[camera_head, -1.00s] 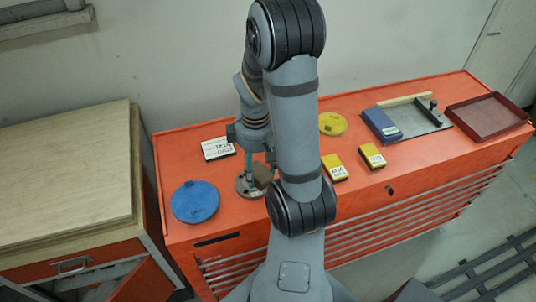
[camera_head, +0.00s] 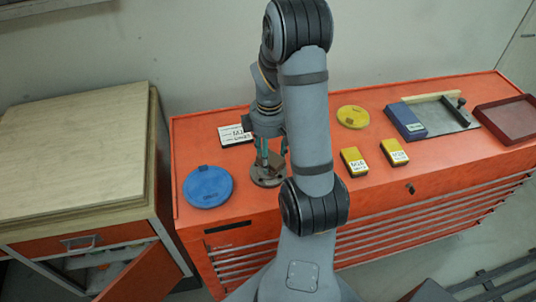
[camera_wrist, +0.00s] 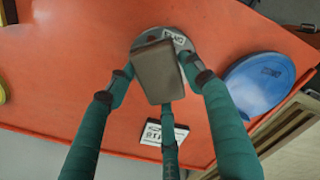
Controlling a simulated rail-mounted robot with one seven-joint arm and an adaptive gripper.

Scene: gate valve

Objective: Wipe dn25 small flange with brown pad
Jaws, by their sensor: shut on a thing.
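The small grey flange (camera_wrist: 178,40), round with bolt holes and a white label on its rim, lies on the orange cabinet top. It also shows in the head view (camera_head: 266,181). My gripper (camera_wrist: 160,76) is shut on the brown pad (camera_wrist: 157,70), with green fingers at its sides. The pad is over the flange and hides its middle. I cannot tell whether the pad touches it. In the head view my gripper (camera_head: 270,160) is above the flange, partly hidden by my arm.
A blue disc (camera_head: 208,187) lies left of the flange, and a white-labelled box (camera_head: 235,135) behind it. Two yellow boxes (camera_head: 354,162) (camera_head: 394,152), a yellow disc (camera_head: 352,117), a blue box (camera_head: 406,122) and a dark red tray (camera_head: 508,118) are to the right.

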